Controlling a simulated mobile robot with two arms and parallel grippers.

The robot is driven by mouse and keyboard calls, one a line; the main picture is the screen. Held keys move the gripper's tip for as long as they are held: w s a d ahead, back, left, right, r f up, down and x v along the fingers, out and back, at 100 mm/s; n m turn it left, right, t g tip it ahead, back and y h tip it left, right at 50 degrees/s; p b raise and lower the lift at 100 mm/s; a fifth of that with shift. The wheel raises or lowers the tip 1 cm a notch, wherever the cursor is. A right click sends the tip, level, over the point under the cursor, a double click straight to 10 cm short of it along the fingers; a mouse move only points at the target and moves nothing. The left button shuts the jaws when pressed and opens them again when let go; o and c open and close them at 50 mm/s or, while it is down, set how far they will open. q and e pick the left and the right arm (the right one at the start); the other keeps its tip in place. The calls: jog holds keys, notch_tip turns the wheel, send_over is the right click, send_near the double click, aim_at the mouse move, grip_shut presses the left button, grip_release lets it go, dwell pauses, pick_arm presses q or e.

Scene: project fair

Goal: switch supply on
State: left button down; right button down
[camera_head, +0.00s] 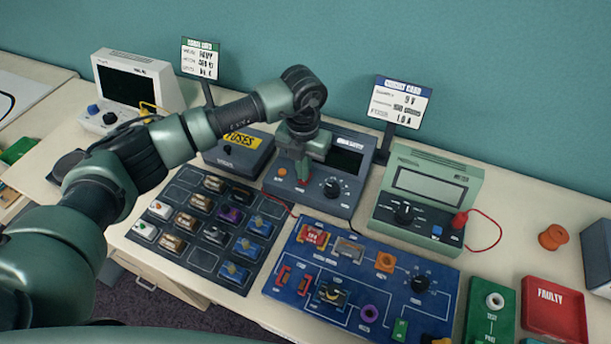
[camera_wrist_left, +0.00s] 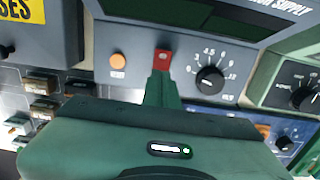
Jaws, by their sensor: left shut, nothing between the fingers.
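The bench supply (camera_head: 345,195) is a dark grey-blue box with a dark display, standing at the middle of the table. Its front has an orange button (camera_wrist_left: 118,61), a black dial knob (camera_wrist_left: 209,80) and a red switch (camera_wrist_left: 162,58) between them. My left gripper (camera_head: 303,170) is over the supply's front. In the left wrist view its closed fingertips (camera_wrist_left: 161,78) are right at the lower edge of the red switch; I cannot tell whether they touch it. The switch's on or off state is not clear, and the display looks dark. My right gripper is not in view.
A yellow-labelled fuse box (camera_head: 240,152) stands left of the supply and a green meter (camera_head: 428,190) right. In front lie a dark component tray (camera_head: 205,262) and a blue circuit board (camera_head: 300,252). Two sign stands (camera_head: 388,140) are behind. A red faulty bin (camera_head: 545,285) is at right.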

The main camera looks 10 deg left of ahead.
pick_arm(q)
jog(key=shift+s+f+b, duration=0.1)
jog(key=shift+f+b, duration=0.6)
jog(key=shift+f, duration=0.15)
jog(key=shift+r, duration=0.15)
jog(key=shift+r+p, duration=0.7)
jog(key=shift+r, duration=0.25)
jog(key=shift+r+p, duration=1.2)
jog(key=shift+r, duration=1.25)
jog(key=shift+f, duration=0.1)
